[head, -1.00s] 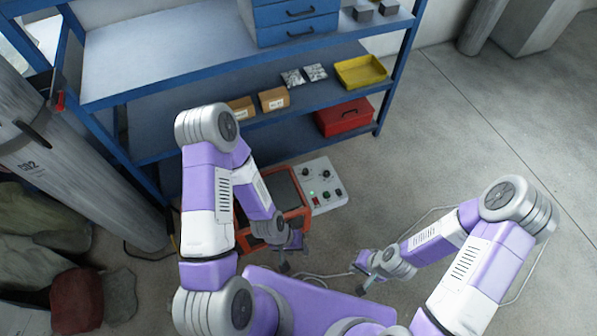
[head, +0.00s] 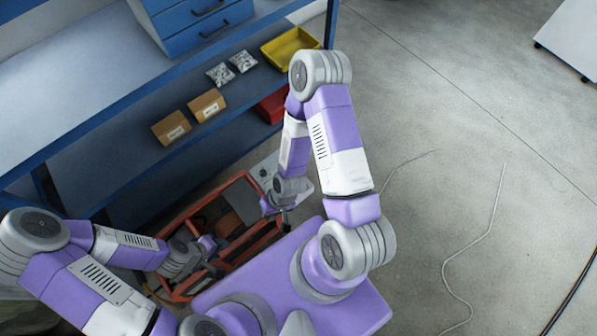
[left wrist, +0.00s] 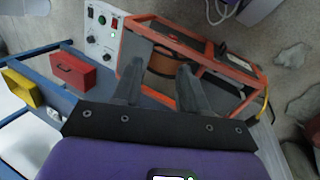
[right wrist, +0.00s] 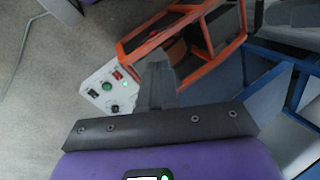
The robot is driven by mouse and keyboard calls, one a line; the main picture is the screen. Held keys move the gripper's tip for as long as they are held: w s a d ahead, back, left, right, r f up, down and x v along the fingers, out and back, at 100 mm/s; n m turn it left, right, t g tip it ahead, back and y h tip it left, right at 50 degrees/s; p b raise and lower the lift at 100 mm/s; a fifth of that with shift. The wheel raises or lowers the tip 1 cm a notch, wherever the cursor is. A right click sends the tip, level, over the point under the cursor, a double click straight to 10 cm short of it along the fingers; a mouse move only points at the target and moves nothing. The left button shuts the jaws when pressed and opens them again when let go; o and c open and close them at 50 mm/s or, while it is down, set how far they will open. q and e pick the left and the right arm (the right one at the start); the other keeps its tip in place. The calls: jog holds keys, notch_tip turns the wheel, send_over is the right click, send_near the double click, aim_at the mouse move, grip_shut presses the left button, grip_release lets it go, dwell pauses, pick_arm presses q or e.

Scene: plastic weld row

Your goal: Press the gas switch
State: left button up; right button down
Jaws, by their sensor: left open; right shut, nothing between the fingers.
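A white control panel (head: 262,168) sits beside an orange-framed machine; my right arm hides most of it in the head view. In the left wrist view, the panel (left wrist: 98,45) shows a red switch (left wrist: 115,21), a green button (left wrist: 102,20) and black knobs. The right wrist view shows the red switch (right wrist: 117,75) and green button (right wrist: 107,87) too. I cannot read which control is for gas. My right gripper (right wrist: 157,62) is shut and empty, close to the panel in view, contact not visible. My left gripper (left wrist: 160,75) is open and empty over the orange frame.
The orange frame (head: 180,294) stands in front of a blue shelf unit (head: 95,128) with small boxes (head: 172,128) and a yellow tray (head: 290,47).

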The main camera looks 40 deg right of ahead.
pick_arm(q)
jog(key=shift+o, duration=1)
jog(key=o, duration=0.6)
notch_tip(320, 180, down, 4)
jog(key=b, duration=0.4)
pick_arm(e)
jog(key=w+d+f+m+t+h+b, duration=0.2)
jog(key=w+d+f+m+h+b, duration=0.15)
jog(key=w+d+f+m, duration=0.9)
pick_arm(q)
notch_tip(320, 180, down, 10)
jog(key=b, duration=0.6)
jog(key=shift+f+b, duration=0.1)
jog(key=shift+b, duration=0.25)
pick_arm(e)
jog(key=w+d+f+m+g, duration=0.1)
jog(key=d+m, duration=0.4)
jog(key=m, duration=0.5)
jog(key=w+d+f+m+g, duration=0.1)
jog(key=d+f+m+g, duration=0.2)
jog(key=m, duration=0.7)
notch_tip(320, 180, down, 3)
jog(key=shift+w+d+r+h, duration=0.1)
jog(key=shift+w+d+h, duration=0.2)
jog(key=shift+d, duration=0.95)
